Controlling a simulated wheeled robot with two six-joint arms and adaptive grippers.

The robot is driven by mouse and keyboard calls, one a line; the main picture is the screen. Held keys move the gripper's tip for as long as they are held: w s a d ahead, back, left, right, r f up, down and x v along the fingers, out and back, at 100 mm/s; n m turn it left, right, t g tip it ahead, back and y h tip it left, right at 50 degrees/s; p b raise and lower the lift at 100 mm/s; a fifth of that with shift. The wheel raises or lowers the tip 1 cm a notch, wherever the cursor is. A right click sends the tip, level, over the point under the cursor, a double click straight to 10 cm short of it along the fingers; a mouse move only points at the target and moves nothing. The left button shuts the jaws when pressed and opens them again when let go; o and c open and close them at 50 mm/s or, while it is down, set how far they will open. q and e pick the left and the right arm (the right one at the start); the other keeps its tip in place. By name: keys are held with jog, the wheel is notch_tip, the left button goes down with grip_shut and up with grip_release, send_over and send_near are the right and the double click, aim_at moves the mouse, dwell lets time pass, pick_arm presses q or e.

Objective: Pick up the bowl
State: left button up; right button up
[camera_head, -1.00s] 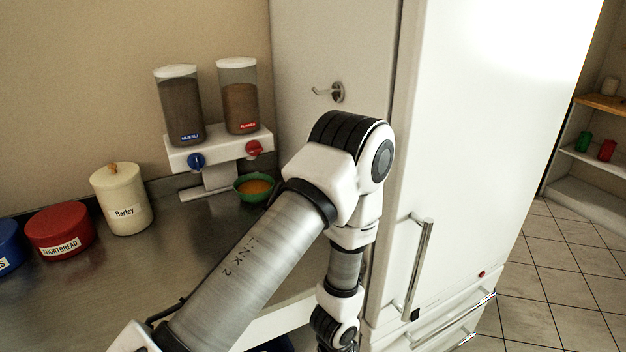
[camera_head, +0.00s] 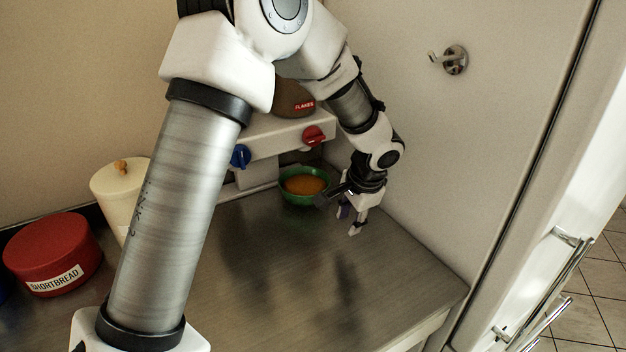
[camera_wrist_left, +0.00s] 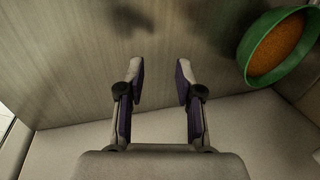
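The bowl (camera_head: 304,187) is green with orange-brown contents. It stands upright on the metal counter below the dispenser, and in the left wrist view the bowl (camera_wrist_left: 277,47) is at the upper right, partly cut off by the frame edge. My left gripper (camera_head: 350,222) is just right of the bowl and nearer the counter's front, apart from it. In the left wrist view the left gripper's fingers (camera_wrist_left: 160,82) are spread with nothing between them. My right gripper is in neither view.
The dispenser has a blue knob (camera_head: 240,156) and a red knob (camera_head: 313,135); my arm hides much of it. A red shortbread tin (camera_head: 52,254) and a cream jar (camera_head: 119,192) stand at left. A white wall with a hook (camera_head: 454,59) rises at right. The front counter (camera_head: 300,290) is clear.

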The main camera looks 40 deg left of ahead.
pick_arm(q)
jog(key=a, duration=0.1)
jog(key=w+a, duration=0.1)
jog(key=a, duration=0.1)
jog(key=shift+w+r+p, duration=0.15)
jog(key=shift+r+p, duration=0.1)
jog(key=shift+p, duration=0.05)
jog(key=a+p, duration=0.1)
jog(key=a, duration=0.2)
jog(key=w+a, duration=0.1)
jog(key=a, duration=0.2)
jog(key=w+a+p, duration=0.1)
jog(key=a, duration=0.2)
jog(key=shift+w+r+p, duration=0.1)
jog(key=shift+p, duration=0.2)
jog(key=x, duration=0.4)
jog(key=shift+a+f+p, duration=0.25)
jog(key=shift+f+p, duration=0.05)
jog(key=shift+w+a+f, duration=0.1)
jog(key=shift+a+f, duration=0.05)
jog(key=shift+f, duration=0.1)
jog(key=shift+r, duration=0.2)
grip_shut()
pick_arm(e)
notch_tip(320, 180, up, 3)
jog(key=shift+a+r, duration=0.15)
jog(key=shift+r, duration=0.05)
